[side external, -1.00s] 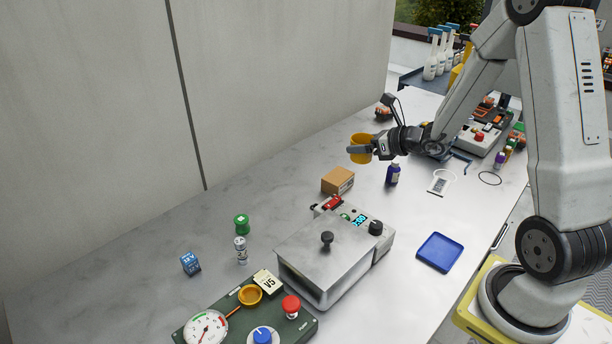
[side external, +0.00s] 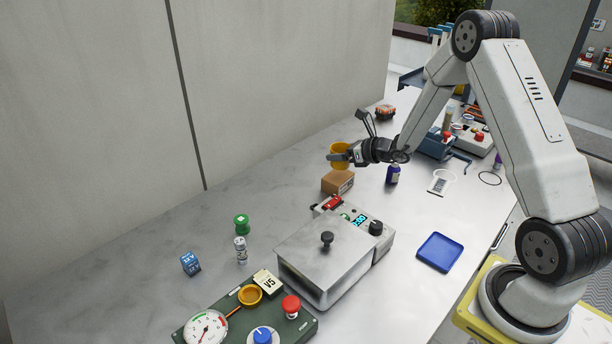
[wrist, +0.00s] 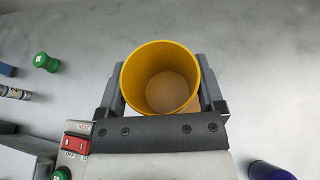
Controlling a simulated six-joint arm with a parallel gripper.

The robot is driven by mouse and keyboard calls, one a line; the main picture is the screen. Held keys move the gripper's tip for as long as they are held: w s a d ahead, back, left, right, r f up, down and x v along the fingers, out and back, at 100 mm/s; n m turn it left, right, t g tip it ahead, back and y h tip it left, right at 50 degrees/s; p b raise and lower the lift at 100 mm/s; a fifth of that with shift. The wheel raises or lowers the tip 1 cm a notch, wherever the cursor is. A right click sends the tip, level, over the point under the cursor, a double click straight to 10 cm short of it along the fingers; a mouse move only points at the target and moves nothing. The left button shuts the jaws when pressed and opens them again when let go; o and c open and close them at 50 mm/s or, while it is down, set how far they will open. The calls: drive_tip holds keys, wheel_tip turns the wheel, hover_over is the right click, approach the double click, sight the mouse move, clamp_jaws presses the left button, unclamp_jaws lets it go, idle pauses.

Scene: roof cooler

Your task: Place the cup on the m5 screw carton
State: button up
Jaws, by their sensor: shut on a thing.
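The yellow cup (side external: 340,149) is held upright in my gripper (side external: 338,157), whose fingers close on its two sides. In the wrist view I look down into the open, empty cup (wrist: 160,80) between the fingers (wrist: 161,92). The cardboard carton (side external: 338,182), the likely m5 screw carton, stands on the bench just below the cup in the side view. I cannot tell whether the cup touches its top. In the wrist view the carton is mostly hidden behind the cup, with a brown bit at its lower right (wrist: 193,105).
A grey device with a red switch (side external: 333,202) and a metal lid (side external: 325,245) stands in front of the carton. A purple bottle (side external: 393,173) is to its right. A green spool (side external: 242,224) and a blue tray (side external: 439,252) are farther off.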

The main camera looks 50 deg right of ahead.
sight(339, 163)
drive_tip(key=shift+w+f, duration=0.3)
drive_tip(key=shift+f, duration=1.5)
drive_tip(key=shift+f, duration=0.15)
drive_tip(key=o, duration=0.9)
drive_tip(key=shift+o, duration=0.2)
drive_tip(key=v, duration=1.2)
drive_tip(key=shift+r, duration=0.25)
